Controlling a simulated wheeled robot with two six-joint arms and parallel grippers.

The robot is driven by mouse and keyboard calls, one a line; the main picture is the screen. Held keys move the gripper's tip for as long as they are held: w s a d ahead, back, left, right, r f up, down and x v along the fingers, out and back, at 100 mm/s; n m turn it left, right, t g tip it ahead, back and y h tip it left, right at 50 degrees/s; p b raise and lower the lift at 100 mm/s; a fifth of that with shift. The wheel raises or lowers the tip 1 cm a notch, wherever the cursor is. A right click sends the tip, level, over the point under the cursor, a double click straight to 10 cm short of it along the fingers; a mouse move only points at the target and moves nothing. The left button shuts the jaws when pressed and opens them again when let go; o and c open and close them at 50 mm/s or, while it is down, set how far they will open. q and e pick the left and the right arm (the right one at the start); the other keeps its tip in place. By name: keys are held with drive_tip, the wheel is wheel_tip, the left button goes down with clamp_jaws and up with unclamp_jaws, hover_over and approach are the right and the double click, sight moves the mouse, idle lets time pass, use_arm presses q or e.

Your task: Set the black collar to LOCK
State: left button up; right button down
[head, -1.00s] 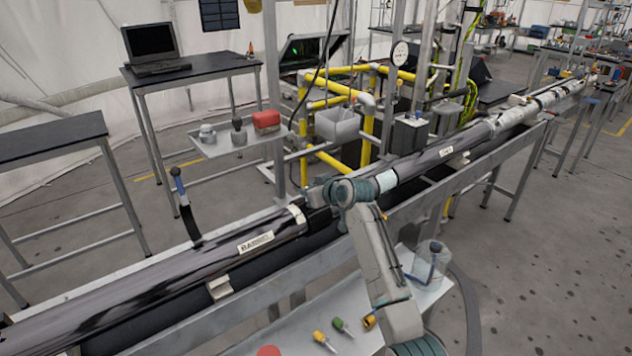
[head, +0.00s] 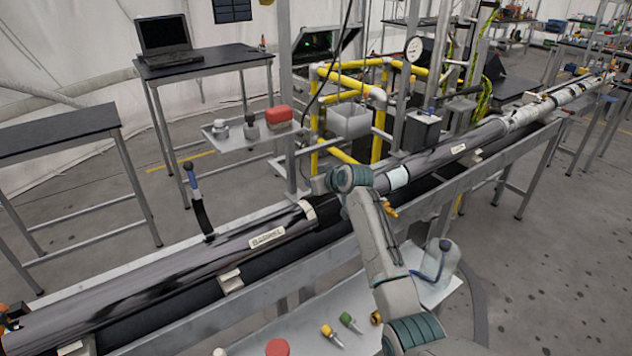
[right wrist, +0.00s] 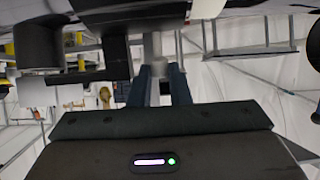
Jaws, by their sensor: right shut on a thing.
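The long dark tube (head: 150,275) lies on a rail, with a pale label and a pale ring at the joint. The black collar (head: 325,212) shows as a dark band beside that ring, partly hidden by my right wrist. My right gripper (head: 322,184) is over the joint in the head view, its fingertips hidden behind the wrist. In the right wrist view, my right fingers (right wrist: 161,88) are closed around a grey peg (right wrist: 153,48) under a dark cylindrical body. I cannot read any lock marking. My left gripper is out of view.
A blue-handled black lever (head: 196,200) stands up behind the tube. A low shelf in front holds a clear jug (head: 437,262), a red disc (head: 277,347) and small yellow and green parts. Yellow pipework (head: 322,110) and a grey bin (head: 348,121) stand behind the rail.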

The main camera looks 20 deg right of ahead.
drive_tip(key=shift+w+r, duration=0.15)
drive_tip(key=shift+r, duration=0.45)
drive_tip(key=c, duration=1.6)
unclamp_jaws()
drive_tip(key=shift+w+a+f, duration=0.15)
drive_tip(key=shift+f, duration=0.2)
drive_tip(key=shift+s+d+r, duration=0.1)
drive_tip(key=shift+s+d, duration=0.1)
drive_tip(key=shift+s, duration=0.15)
drive_tip(key=b+v, duration=0.3)
drive_tip(key=v, duration=0.7)
drive_tip(key=shift+r, duration=0.1)
